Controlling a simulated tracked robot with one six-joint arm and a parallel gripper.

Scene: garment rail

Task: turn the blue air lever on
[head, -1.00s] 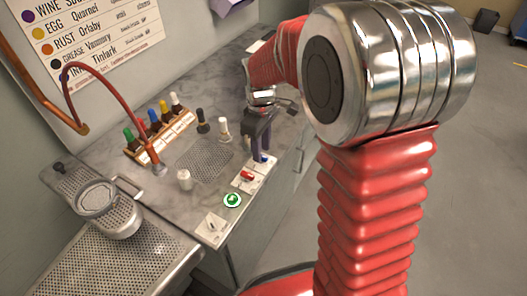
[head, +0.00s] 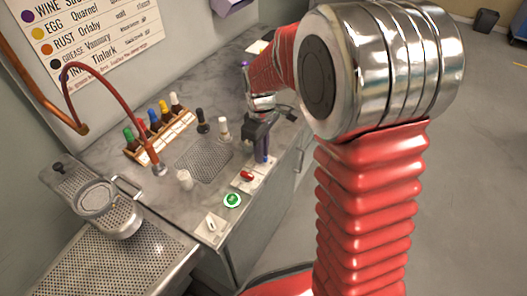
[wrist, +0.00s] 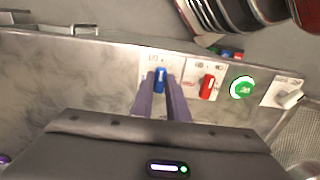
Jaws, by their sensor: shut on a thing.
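The blue air lever (wrist: 160,76) stands on a pale plate near the counter's front edge. In the wrist view it sits between the tips of the two dark fingers of my gripper (wrist: 161,88). In the head view my gripper (head: 260,150) is over the same plate, and the blue lever (head: 262,157) shows only in part, the rest hidden by the fingers. The gripper is shut on the lever.
Next to the blue lever are a red lever (head: 247,175), a lit green button (head: 232,200) and a white switch (head: 211,225). A rack of colour-topped bottles (head: 160,138) stands at the back left. Two loose bottles and a white cup (head: 184,180) stand near the perforated drain plate.

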